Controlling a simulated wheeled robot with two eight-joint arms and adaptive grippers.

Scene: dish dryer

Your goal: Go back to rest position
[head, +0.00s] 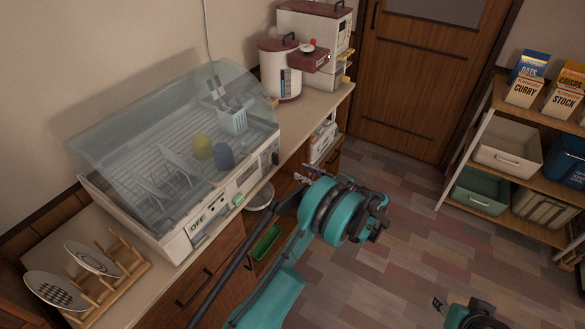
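My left arm reaches up from the bottom with teal joints, in front of the counter's drawers. My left gripper (306,176) is small and partly hidden by its own wrist, near the counter's front edge; I see nothing held, and its opening is unclear. My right gripper (438,303) barely shows at the bottom right, low over the floor, its opening also unclear. The white dish dryer (172,240) stands on the counter, its clear cover (130,125) over the dishes. Inside are plates (180,165), a yellow cup (203,146), a blue cup (223,156) and a cutlery holder (232,121).
A wooden rack (128,268) holds two patterned plates left of the dryer. A white pot (282,72) and a white appliance (318,35) stand behind. A shelf (500,110) with boxes and bins is at right. Open floor (400,265) lies between.

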